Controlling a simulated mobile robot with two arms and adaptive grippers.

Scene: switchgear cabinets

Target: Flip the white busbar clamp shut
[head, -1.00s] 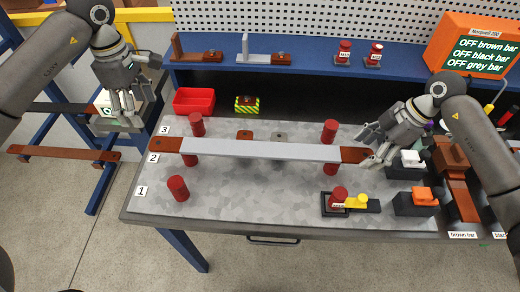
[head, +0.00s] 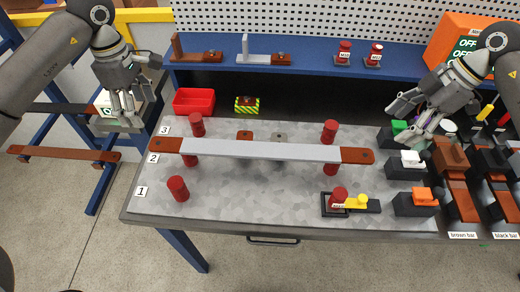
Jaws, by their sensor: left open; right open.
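The white busbar clamp (head: 411,158) is a small white piece on a black block (head: 404,171) at the right of the bench. It sits between a green one behind and an orange one in front. I cannot tell its lever position for sure. My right gripper (head: 396,128) is open and empty, above and just behind the white clamp, partly in front of the green one. It looks apart from the white clamp.
A grey bar with brown ends (head: 262,150) lies across red insulators on the bench. The orange clamp (head: 422,194) and green clamp (head: 399,126) flank the white one. Brown bar holders (head: 454,175) stand close on the right. A yellow clamp piece (head: 362,202) lies in front.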

